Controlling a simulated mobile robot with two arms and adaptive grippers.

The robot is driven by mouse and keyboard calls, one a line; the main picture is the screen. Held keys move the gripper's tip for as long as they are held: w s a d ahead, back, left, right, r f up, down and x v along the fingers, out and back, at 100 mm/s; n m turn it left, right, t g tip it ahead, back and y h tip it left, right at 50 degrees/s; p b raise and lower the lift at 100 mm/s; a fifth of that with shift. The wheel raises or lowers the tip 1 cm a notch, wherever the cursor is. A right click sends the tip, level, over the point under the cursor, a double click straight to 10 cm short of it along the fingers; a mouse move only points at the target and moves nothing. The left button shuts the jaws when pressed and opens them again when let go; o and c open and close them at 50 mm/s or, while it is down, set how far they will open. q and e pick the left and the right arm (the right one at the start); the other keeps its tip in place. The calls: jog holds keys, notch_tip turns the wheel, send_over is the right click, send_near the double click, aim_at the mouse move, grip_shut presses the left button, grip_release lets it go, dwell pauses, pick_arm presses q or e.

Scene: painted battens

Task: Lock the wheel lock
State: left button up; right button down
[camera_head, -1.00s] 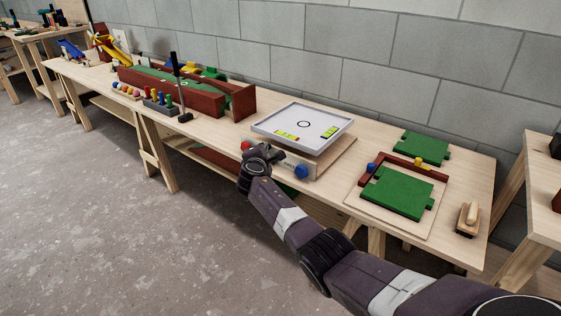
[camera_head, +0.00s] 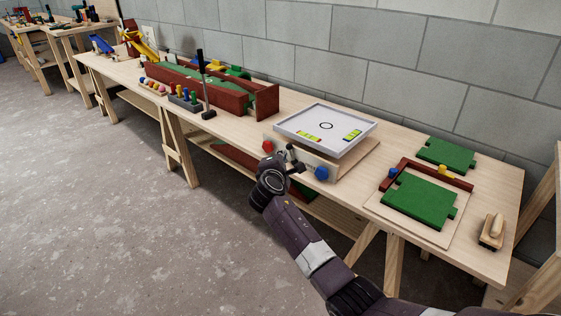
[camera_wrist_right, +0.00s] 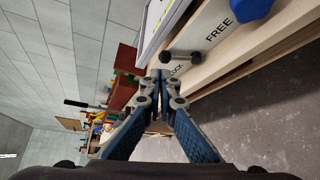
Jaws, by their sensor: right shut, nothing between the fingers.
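The wheel lock is a short dark lever (camera_wrist_right: 181,57) on the pale front panel of a tilting-tray box. In the right wrist view it lies between the printed words FREE and LOCK; the LOCK word is partly hidden by my fingers. My right gripper (camera_wrist_right: 160,76) is shut and empty, its tips close beside the lever near LOCK. Whether they touch it I cannot tell. In the head view the right gripper (camera_head: 284,164) is in front of the panel, between the red knob (camera_head: 267,146) and the blue knob (camera_head: 321,173). My left gripper is not in view.
The white tray (camera_head: 345,139) sits above the panel. To its right are green puzzle boards (camera_head: 418,203) and a wooden brush-like block (camera_head: 492,232). To its left are a dark red trough (camera_head: 222,98) and a black upright post (camera_head: 202,75). Floor in front is clear.

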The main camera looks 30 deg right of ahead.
jog(key=shift+v, duration=2.05)
